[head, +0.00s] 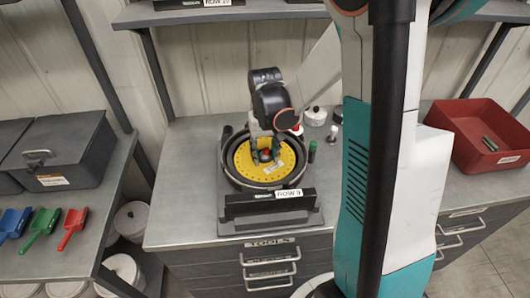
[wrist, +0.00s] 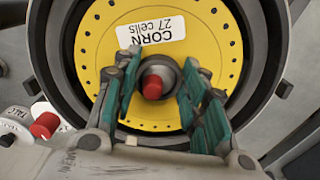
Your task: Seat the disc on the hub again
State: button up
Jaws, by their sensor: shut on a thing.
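The yellow disc (head: 285,160), with a ring of small holes, lies within the round black housing (head: 300,178) on the bench. In the wrist view the disc (wrist: 95,60) carries a white label reading "CORN 27 cells". My gripper (head: 264,155) points down at the disc's middle. In the wrist view my gripper (wrist: 160,75) has its green-padded fingers on both sides of the grey central boss with a red tip (wrist: 153,87), shut on the disc there. The hub under the disc is hidden. I cannot tell whether the disc rests fully on it.
A red bin (head: 470,150) sits farther right. A grey toolbox (head: 62,150) and scoops lie left.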

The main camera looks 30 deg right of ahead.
dwell(0.4)
jog(key=o, duration=1.1)
jog(key=c, duration=0.3)
jog(key=shift+c, duration=1.3)
jog(key=shift+o, duration=1.3)
jog(key=shift+r, duration=0.1)
